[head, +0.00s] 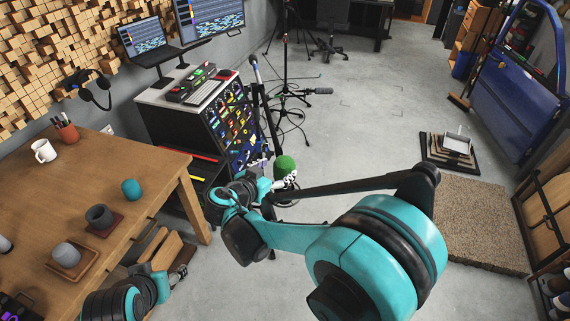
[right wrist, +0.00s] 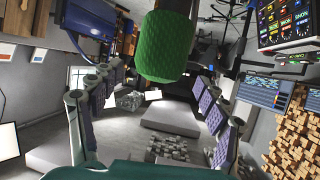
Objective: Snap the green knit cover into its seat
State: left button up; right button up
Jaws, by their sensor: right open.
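The green knit cover (head: 285,166) shows as a round green cap beside my right gripper (head: 268,184), above the floor past the table's right end. In the right wrist view the cover (right wrist: 161,48) hangs from the top edge, with a dark cylindrical part (right wrist: 173,8) at its upper end. I cannot tell whether the cover is fully seated on that part. My right gripper's fingers (right wrist: 163,98) stand wide apart on either side of the picture, and the cover is not gripped. My left gripper (head: 179,272) is low beside the table, its jaws unclear.
The wooden table (head: 110,158) at the left bears a white mug (head: 44,151), a teal cup-like object (head: 131,188) and small trays. A rack of audio gear (head: 225,120) and microphone stands (head: 285,92) stand behind. The floor (head: 360,110) at centre right is clear.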

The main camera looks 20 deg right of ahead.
jog(key=shift+v, duration=1.6)
jog(key=shift+d, duration=0.1)
jog(key=s+d+f+n+g+y, duration=0.25)
jog(key=s+d+n+y, duration=0.35)
jog(key=s, duration=0.4)
jog(key=s+f+n+y, duration=0.1)
jog(key=s+n+y, duration=0.2)
jog(key=s, duration=0.7)
jog(key=shift+s+a+f+y, duration=0.25)
jog(key=shift+a+y, duration=0.05)
jog(key=shift+d, duration=0.1)
